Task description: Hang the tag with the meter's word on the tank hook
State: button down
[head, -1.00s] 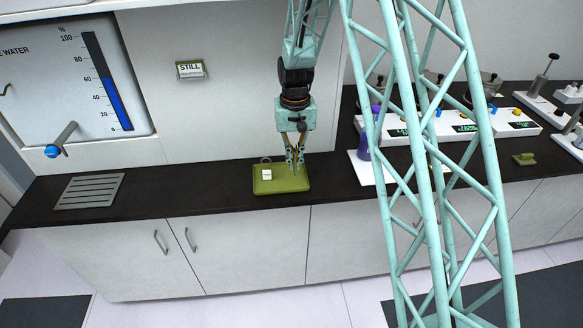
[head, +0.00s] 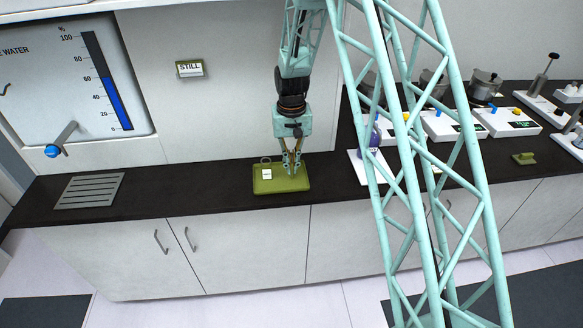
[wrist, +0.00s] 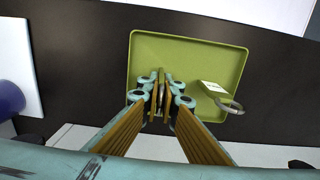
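A green tray (head: 272,189) lies on the dark counter; it also shows in the wrist view (wrist: 188,45). A small pale tag (head: 266,174) with a grey ring lies on its left side, and this tag (wrist: 214,88) is at right in the wrist view. Its word is too small to read. My gripper (head: 292,172) points down over the tray, beside that tag. Its fingertips (wrist: 162,95) are close together; whether something thin is between them is unclear. The wall gauge (head: 105,85) has a blue bar near 60. A dark hook-like part (head: 5,89) shows at the far left.
A green-framed sign (head: 190,69) reading STILL is on the wall. A lever with a blue knob (head: 53,151) sticks out below the gauge. A slatted grate (head: 88,191) lies at left. A purple object (head: 372,135) and several white devices (head: 506,121) stand at right. Counter between grate and tray is clear.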

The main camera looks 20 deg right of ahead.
jog(key=shift+f, duration=0.4)
jog(key=c, duration=2.9)
grip_release()
jog(key=shift+r, duration=0.25)
notch_tip(320, 180, up, 12)
jog(key=shift+f, duration=0.25)
jog(key=shift+r, duration=0.2)
